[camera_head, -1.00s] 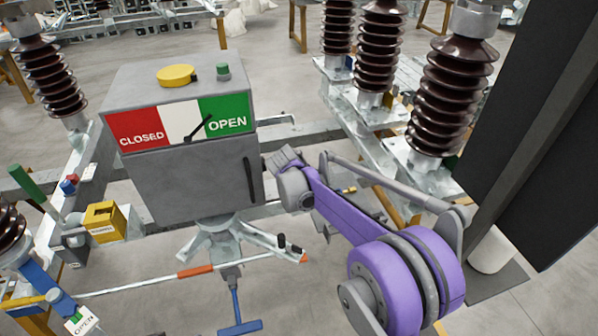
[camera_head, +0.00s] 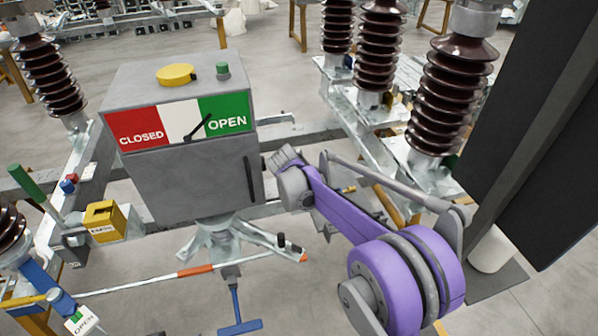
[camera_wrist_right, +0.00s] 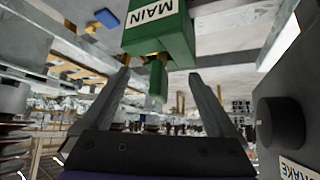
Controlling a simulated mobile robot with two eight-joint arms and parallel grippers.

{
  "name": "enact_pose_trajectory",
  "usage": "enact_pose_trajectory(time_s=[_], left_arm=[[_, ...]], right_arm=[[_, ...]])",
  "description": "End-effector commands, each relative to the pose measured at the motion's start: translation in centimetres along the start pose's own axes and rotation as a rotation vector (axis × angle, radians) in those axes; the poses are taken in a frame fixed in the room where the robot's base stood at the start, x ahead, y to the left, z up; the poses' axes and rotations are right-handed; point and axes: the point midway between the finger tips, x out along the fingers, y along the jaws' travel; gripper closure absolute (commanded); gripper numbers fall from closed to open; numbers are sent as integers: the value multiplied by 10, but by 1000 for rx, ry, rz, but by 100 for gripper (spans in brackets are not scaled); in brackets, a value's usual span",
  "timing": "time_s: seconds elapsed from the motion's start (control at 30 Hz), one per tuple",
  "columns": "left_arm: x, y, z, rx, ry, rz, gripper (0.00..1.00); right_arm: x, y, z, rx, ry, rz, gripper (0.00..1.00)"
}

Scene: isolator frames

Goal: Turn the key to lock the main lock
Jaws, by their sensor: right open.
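The main lock (camera_wrist_right: 162,30) is a green box labelled MAIN at the top of the right wrist view. A green key (camera_wrist_right: 157,82) sticks out of it toward my gripper. My right gripper (camera_wrist_right: 158,74) is open, with one finger on each side of the key and visible gaps between them. In the head view my purple right arm (camera_head: 345,205) reaches to the right side of the grey cabinet (camera_head: 195,180). The main lock and key cannot be made out there. My left gripper is not in view.
The cabinet front has a CLOSED/OPEN indicator (camera_head: 180,122), its pointer toward OPEN. A dark box (camera_wrist_right: 285,115) with a round knob stands close right of my right gripper. A yellow EARTH lock (camera_head: 104,220) sits left of the cabinet. Brown insulators (camera_head: 455,95) stand behind my arm.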

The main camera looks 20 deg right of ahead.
Motion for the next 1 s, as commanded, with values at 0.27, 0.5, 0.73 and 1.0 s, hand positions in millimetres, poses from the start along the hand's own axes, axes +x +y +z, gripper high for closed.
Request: enact_pose_trajectory(time_s=[0.27, 0.5, 0.73, 1.0], left_arm=[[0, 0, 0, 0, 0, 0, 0], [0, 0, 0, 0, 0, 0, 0], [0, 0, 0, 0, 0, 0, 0], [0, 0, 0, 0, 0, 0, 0]], right_arm=[[-1, 0, 0, 0, 0, 0, 0], [-32, -1, 0, -2, 0, -2, 0], [-79, 0, 0, -2, 0, -1, 0], [-107, 0, 0, 0, 0, -1, 0]])
